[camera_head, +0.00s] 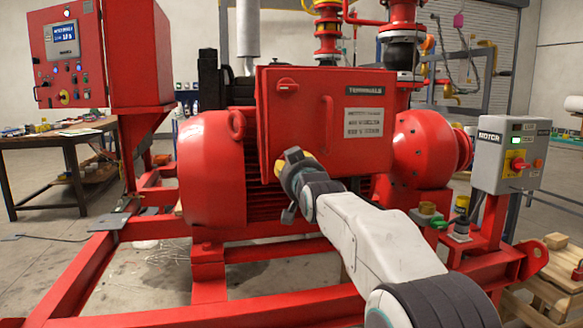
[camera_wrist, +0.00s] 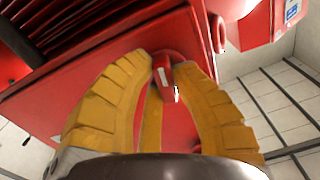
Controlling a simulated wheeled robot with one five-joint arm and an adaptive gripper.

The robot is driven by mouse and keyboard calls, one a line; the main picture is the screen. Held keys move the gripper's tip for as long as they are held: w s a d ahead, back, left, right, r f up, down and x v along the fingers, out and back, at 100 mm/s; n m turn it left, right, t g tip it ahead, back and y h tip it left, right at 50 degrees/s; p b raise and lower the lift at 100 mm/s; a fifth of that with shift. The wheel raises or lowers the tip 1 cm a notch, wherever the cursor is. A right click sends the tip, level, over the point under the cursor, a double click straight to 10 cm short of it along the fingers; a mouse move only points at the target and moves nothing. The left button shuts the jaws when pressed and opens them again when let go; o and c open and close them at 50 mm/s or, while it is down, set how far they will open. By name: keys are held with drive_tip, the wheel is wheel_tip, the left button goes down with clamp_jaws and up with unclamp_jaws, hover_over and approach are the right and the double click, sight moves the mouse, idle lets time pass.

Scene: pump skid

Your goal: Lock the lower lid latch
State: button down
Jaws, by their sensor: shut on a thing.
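The red terminal box (camera_head: 345,125), labelled TERMINALS, has its lid closed as far as I see. The upper latch (camera_head: 287,85) lies roughly level at the lid's upper left. My gripper (camera_head: 287,161) is at the lid's lower left and covers the lower latch in the head view. In the wrist view, my yellow fingers (camera_wrist: 175,72) close on the lower latch (camera_wrist: 163,76), a small red piece with a pale mark. The fingers hide part of it, so its exact turn is hard to tell.
A red lifting eye (camera_head: 236,124) stands left of the box on the red motor (camera_head: 205,170). A handle (camera_head: 327,122) sticks out from the lid. A grey motor switch box (camera_head: 508,155) is at the right, and red skid rails (camera_head: 75,275) run low in front.

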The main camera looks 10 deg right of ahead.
drive_tip(key=m, duration=0.4)
drive_tip(key=shift+a+f, duration=0.15)
drive_tip(key=m, duration=0.4)
drive_tip(key=shift+a+b, duration=0.1)
drive_tip(key=shift+b, duration=0.2)
drive_tip(key=m, duration=0.4)
drive_tip(key=shift+a, duration=0.1)
drive_tip(key=shift+m, duration=2)
drive_tip(key=c, duration=1)
unclamp_jaws()
drive_tip(key=shift+a, duration=0.1)
drive_tip(key=shift+s, duration=5.95)
